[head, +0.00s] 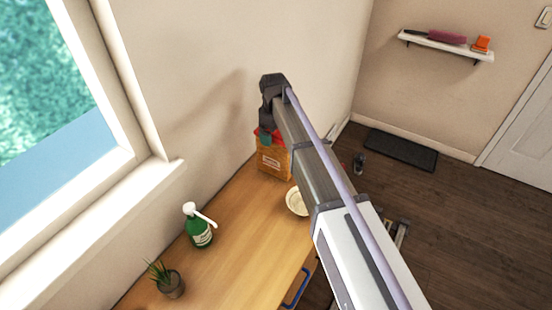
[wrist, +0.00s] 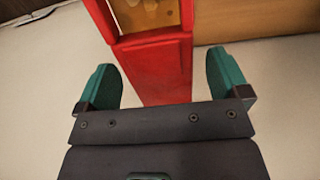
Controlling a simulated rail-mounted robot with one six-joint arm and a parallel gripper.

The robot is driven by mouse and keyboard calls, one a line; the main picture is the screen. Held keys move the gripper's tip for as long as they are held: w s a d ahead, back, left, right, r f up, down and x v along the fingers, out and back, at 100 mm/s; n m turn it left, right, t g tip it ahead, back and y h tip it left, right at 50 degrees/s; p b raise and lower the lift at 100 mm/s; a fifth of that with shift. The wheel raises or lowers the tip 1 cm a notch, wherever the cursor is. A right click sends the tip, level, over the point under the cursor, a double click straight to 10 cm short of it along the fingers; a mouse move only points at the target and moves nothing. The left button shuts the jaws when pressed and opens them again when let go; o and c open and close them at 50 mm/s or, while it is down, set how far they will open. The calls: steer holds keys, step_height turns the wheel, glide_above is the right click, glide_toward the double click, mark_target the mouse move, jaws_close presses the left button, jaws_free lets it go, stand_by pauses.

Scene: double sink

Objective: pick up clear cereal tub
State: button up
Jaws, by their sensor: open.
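The clear cereal tub (head: 273,162) stands on the wooden counter against the wall, with brown cereal showing through it and a red lid. In the wrist view its red lid (wrist: 155,72) fills the middle, with cereal behind a clear part at the top. My gripper (wrist: 160,75) is open, with one teal finger on each side of the red lid and a visible gap on both sides. In the head view my gripper (head: 265,138) is at the top of the tub, and my arm hides part of it.
A pale bowl (head: 296,202) sits on the counter just in front of the tub, partly behind my arm. A green pump bottle (head: 199,232) and a potted plant (head: 168,280) stand nearer on the counter (head: 235,255). The window wall runs along the left.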

step_height(320, 180, down, 4)
steer(key=b, duration=0.2)
steer(key=shift+f+b, duration=0.1)
steer(key=shift+b, duration=0.25)
steer(key=shift+r, duration=0.2)
steer(key=shift+c, duration=0.2)
steer(key=c, duration=1.6)
step_height(320, 180, up, 10)
steer(key=p, duration=1)
steer(key=shift+r+p, duration=0.2)
steer(key=shift+p, duration=0.2)
steer(key=shift+f, duration=0.2)
